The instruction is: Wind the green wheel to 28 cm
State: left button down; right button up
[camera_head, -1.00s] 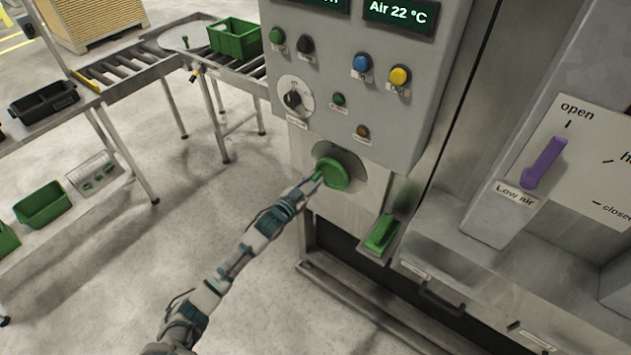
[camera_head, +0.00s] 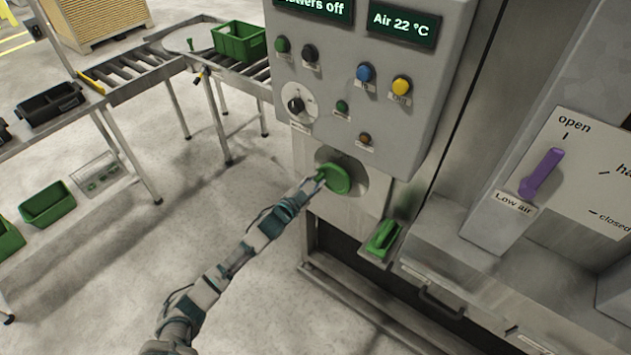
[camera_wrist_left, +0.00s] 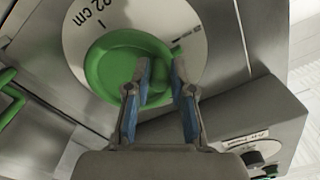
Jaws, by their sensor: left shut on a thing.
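The green wheel (camera_head: 338,179) sits on a round pale dial plate on the front of the grey machine. In the left wrist view the wheel (camera_wrist_left: 112,68) shows as a green disc, and the dial (camera_wrist_left: 165,22) around it carries a mark labelled "22 cm", seen turned over. My left gripper (camera_head: 319,180) is at the wheel's left side. In the left wrist view its blue-padded fingers (camera_wrist_left: 160,85) are shut on the wheel's small green handle, which they partly hide. My right gripper is in neither view.
Above the wheel is a panel with buttons, a black rotary knob (camera_head: 296,105) and a display reading "Air 22 °C" (camera_head: 403,24). A green lever (camera_head: 383,236) sits below right. A purple lever (camera_head: 541,172) is further right. Roller conveyors with crates stand left; floor between is clear.

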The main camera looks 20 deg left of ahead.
pick_arm(q)
jog(key=shift+r, duration=0.25)
jog(key=c, duration=1)
grip_release()
jog(key=shift+s, duration=0.2)
jog(key=shift+f, duration=0.1)
jog(key=v, duration=1.2)
jog(key=shift+a, duration=0.1)
